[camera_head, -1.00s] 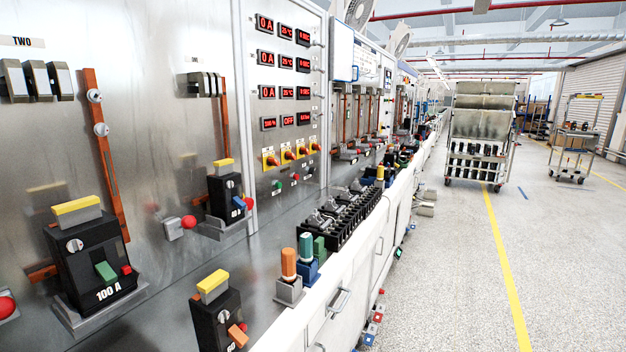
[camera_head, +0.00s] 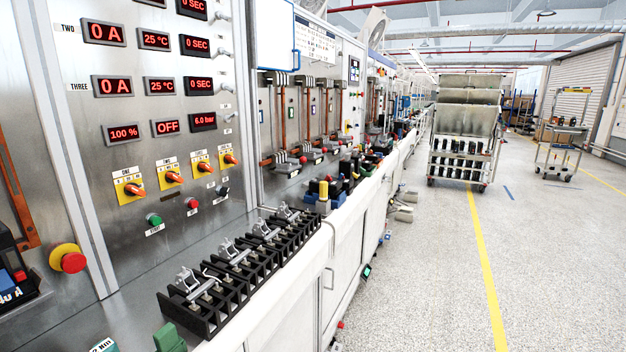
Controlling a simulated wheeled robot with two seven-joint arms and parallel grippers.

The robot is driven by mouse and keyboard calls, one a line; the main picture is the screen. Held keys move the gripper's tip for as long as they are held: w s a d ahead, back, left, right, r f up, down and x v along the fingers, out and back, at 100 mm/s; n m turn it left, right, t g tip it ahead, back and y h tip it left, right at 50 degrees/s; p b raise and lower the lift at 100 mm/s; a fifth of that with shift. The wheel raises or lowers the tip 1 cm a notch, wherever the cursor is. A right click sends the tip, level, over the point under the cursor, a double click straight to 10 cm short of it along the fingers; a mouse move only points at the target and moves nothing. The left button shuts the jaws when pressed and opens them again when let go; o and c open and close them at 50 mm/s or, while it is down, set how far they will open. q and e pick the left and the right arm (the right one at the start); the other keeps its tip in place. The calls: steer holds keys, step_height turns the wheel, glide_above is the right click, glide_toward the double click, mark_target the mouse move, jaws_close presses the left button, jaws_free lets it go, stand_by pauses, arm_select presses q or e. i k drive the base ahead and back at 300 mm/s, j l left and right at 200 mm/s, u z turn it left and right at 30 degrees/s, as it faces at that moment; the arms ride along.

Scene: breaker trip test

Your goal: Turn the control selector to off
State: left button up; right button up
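The control panel (camera_head: 100,150) stands on the left of the head view, with red digital displays. One display (camera_head: 168,128) reads OFF, and the one to its left (camera_head: 124,133) reads 100 %. Below them is a row of several orange selector knobs on yellow plates, including a leftmost one (camera_head: 133,189), a second (camera_head: 173,178), a third (camera_head: 205,167) and a rightmost one (camera_head: 230,159). Their small labels are hard to read, so I cannot tell which is the control selector. Neither of my grippers is in view.
A green button (camera_head: 154,220) and a red button (camera_head: 192,203) sit below the selectors. A red emergency knob (camera_head: 72,262) is at the lower left. A black terminal rack (camera_head: 205,318) lies on the bench before the panel. The floor (camera_head: 420,290) at right is clear up to a cart (camera_head: 462,150).

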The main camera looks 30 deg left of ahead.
mark_target(222, 192)
steer(key=i+l, duration=0.1)
steer(key=i, duration=0.6)
steer(key=i+l+u, duration=0.15)
steer(key=i, duration=0.5)
steer(key=i+l+u, duration=0.1)
steer(key=i+u, duration=0.2)
steer(key=u, duration=0.15)
steer(key=i+l+u, duration=0.15)
steer(key=i+u, duration=0.15)
steer(key=u, duration=0.15)
steer(key=i+l+u, duration=0.25)
steer(key=u, duration=0.2)
steer(key=i+l+u, duration=0.15)
steer(key=l+u, duration=0.3)
steer(key=i+l+u, duration=0.15)
steer(key=l+u, duration=0.3)
steer(key=j, duration=0.1)
